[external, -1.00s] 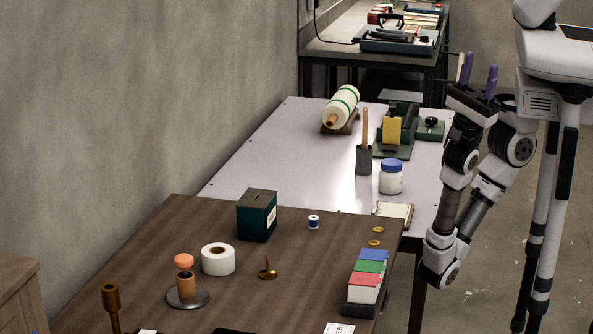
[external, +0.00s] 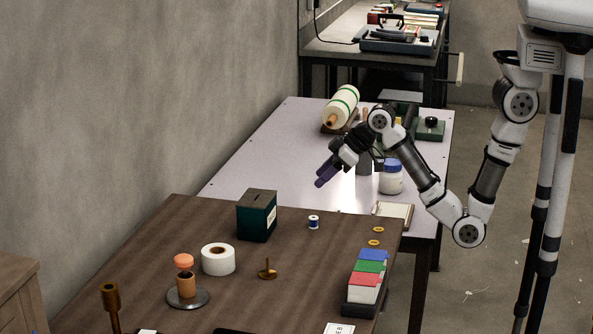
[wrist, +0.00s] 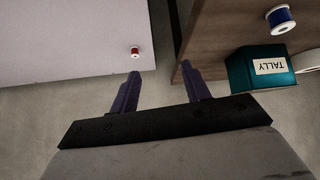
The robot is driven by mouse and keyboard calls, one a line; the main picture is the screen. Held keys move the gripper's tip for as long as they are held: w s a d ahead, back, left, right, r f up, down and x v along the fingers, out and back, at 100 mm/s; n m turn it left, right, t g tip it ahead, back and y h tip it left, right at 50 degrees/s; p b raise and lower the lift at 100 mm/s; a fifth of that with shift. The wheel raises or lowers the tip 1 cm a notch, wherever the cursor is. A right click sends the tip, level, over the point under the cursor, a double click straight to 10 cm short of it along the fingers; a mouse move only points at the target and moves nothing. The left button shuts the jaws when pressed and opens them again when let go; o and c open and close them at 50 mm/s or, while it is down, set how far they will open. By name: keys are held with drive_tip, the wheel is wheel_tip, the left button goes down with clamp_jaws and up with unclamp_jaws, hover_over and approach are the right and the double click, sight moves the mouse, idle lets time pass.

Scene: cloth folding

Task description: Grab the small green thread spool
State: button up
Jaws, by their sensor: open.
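I see no green thread spool in either view. A small spool with blue thread (external: 313,222) stands on the brown table, right of the dark green box; it also shows at the top right of the wrist view (wrist: 280,19). A small red spool (wrist: 135,50) is on the pale table in the wrist view. My gripper (external: 322,178) is open, with purple fingers angled down-left above the pale table in the external view. In the wrist view my gripper (wrist: 160,70) has nothing between its fingertips, and the gap between the two tables lies beyond them.
The dark green tally box (external: 257,215), white tape roll (external: 218,259) and card tray (external: 366,280) stand on the brown table (external: 195,222). A white jar (external: 391,178), a grey cup and a large fabric roll (external: 341,107) are on the pale table (external: 250,160). The pale table's left part is clear.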

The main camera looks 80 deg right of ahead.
drive_tip(key=s+d+f+g, duration=0.1)
drive_tip(key=d+f, duration=0.1)
drive_tip(key=s+d+f+g+b, duration=0.1)
drive_tip(key=s+d+f, duration=0.1)
drive_tip(key=s+d+f+m+g, duration=0.1)
drive_tip(key=s+d+f+g, duration=0.1)
drive_tip(key=f, duration=0.1)
drive_tip(key=shift+s+d+b, duration=0.15)
drive_tip(key=shift+s+b, duration=0.05)
drive_tip(key=shift+b, duration=0.1)
drive_tip(key=shift+b+x, duration=0.9)
drive_tip(key=shift+x, duration=1.65)
drive_tip(key=shift+w, duration=0.1)
clamp_jaws()
drive_tip(key=shift+r, duration=0.1)
